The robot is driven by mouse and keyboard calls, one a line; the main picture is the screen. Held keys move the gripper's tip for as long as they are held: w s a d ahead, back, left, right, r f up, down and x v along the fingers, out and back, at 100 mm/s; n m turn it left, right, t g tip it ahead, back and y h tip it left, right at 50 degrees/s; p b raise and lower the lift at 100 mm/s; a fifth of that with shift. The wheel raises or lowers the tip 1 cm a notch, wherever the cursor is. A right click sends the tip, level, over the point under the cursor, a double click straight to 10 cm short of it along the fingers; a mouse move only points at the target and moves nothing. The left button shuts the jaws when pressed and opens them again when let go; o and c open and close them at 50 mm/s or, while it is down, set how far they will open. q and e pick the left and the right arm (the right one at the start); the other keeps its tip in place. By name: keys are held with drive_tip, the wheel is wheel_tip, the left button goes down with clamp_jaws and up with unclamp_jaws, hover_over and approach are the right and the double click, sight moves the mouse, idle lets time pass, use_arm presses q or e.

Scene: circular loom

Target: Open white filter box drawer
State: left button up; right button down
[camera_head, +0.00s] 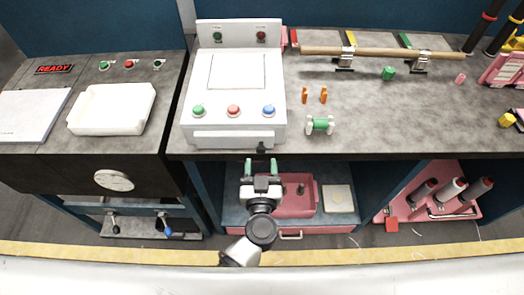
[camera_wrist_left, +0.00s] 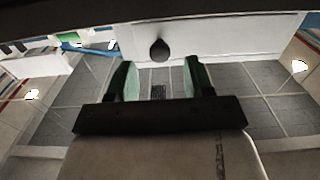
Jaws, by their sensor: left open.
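The white filter box (camera_head: 236,75) stands on the dark worktop, with a drawer front (camera_head: 232,138) low on its near side. The drawer front sits flush with the box, so the drawer looks shut. My left gripper (camera_head: 261,166) is open and empty, in front of and below the worktop edge near the box's right side. A small dark knob (camera_head: 261,148) shows just beyond its fingertips. In the left wrist view, the green-padded fingers (camera_wrist_left: 158,79) are apart, and a dark rounded knob (camera_wrist_left: 159,50) lies ahead between them against a pale panel. My right gripper is out of view.
Below the worktop, a pink tray (camera_head: 297,212) sits on a shelf under the left arm. A green-and-white spool (camera_head: 320,125) and orange pegs stand right of the box. A white tray (camera_head: 112,109) lies on the left counter. The worktop's front edge (camera_head: 350,155) is close to the gripper.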

sight(261, 152)
use_arm(q)
drive_tip(key=shift+w, duration=2.1)
drive_tip(key=shift+c, duration=0.5)
clamp_jaws()
drive_tip(key=shift+s, duration=0.1)
